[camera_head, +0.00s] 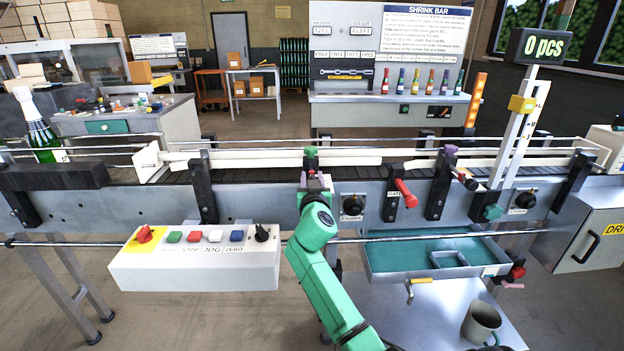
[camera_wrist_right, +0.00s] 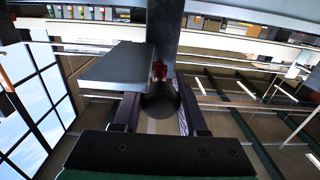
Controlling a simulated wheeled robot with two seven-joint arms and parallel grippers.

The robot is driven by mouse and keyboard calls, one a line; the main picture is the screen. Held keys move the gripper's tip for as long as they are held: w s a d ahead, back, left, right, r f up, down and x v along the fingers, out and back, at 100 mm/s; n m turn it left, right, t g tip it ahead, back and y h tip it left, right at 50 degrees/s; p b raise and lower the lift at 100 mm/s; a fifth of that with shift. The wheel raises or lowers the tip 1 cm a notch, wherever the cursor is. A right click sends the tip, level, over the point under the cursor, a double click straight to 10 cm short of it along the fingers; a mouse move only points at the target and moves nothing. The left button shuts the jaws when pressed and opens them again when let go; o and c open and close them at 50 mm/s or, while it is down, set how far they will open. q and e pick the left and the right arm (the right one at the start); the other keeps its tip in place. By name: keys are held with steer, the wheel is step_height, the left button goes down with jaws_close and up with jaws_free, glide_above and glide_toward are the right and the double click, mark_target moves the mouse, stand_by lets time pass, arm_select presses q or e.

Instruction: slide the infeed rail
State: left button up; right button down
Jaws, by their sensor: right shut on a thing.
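The pale infeed rail (camera_head: 250,161) runs along the near side of the dark conveyor belt, left of centre in the head view. A black bracket with a green knob (camera_head: 311,151) on top stands at this rail. My right gripper (camera_head: 314,181) is at the conveyor's front side, just below that green knob. In the right wrist view, its fingers (camera_wrist_right: 158,118) are shut around a dark round knob (camera_wrist_right: 161,102), below a grey post. The arm hides this grip in the head view. My left gripper is not in view.
A control box (camera_head: 195,262) with coloured buttons is left of my arm. A red lever (camera_head: 405,194) and a purple-topped bracket (camera_head: 438,186) are to the right. A teal-lined tray (camera_head: 425,252) and a mug (camera_head: 481,322) are lower right. A green bottle (camera_head: 40,133) stands far left.

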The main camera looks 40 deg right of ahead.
steer(key=shift+f, duration=0.1)
stand_by(0.7)
steer(key=shift+s+a+f, duration=0.15)
steer(key=shift+s+a, duration=0.1)
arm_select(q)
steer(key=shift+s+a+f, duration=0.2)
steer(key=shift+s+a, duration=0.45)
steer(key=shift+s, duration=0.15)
arm_select(e)
steer(key=v, duration=0.3)
steer(key=shift+r, duration=0.2)
steer(key=shift+c, duration=2.3)
jaws_free()
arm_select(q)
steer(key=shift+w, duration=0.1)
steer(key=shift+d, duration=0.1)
